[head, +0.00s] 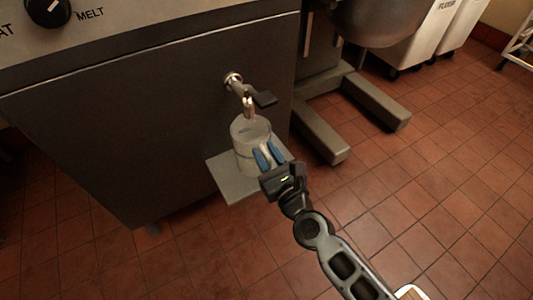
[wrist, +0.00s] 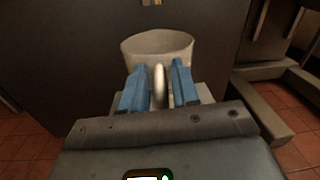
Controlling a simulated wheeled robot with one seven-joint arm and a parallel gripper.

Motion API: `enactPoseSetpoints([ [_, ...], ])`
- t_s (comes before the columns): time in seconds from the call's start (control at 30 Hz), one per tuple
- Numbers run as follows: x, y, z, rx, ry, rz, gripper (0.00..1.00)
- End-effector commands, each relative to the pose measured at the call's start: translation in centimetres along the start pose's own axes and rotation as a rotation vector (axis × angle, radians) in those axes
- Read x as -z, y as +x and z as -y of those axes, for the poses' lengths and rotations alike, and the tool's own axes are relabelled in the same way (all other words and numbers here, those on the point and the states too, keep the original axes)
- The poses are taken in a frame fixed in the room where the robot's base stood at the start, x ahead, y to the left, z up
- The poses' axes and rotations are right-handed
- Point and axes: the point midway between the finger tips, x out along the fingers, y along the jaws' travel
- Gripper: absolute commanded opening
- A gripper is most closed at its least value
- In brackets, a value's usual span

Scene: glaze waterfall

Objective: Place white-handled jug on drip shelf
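The pale, translucent jug (head: 249,134) appears to stand upright on the drip shelf (head: 230,183), below the tap. In the wrist view the jug (wrist: 158,44) is straight ahead, with its white handle (wrist: 159,84) towards me. My gripper (head: 267,155) is at the handle side of the jug. In the wrist view its blue fingers (wrist: 159,88) are on either side of the handle, with a gap showing on each side. The gripper is open around the handle and not closed on it. The jug's base is partly hidden by the fingers.
The tap (head: 245,92) with its dark lever sticks out of the dark machine front (head: 150,125) just above the jug. A grey floor frame (head: 320,135) lies to the right of the shelf. White bins (head: 425,40) stand at the back right. The tiled floor at right is clear.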

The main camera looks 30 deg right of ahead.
Motion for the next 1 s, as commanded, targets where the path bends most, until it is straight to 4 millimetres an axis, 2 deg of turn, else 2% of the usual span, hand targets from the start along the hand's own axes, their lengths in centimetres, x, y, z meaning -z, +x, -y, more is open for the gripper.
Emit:
enactPoseSetpoints([
  [0.03,0.0,0.0,0.0,0.0,0.0,0.0,0.35],
  [0.13,0.0,0.0,0.0,0.0,0.0,0.0,0.44],
  [0.47,-0.4,0.0,0.1,0.0,0.0,0.0,0.45],
  [0.63,-0.1,-2.3,0.0,-0.001,-0.001,-0.002,0.45],
  [1.0,-0.1,-9.5,0.0,-0.003,0.0,-0.003,0.45],
])
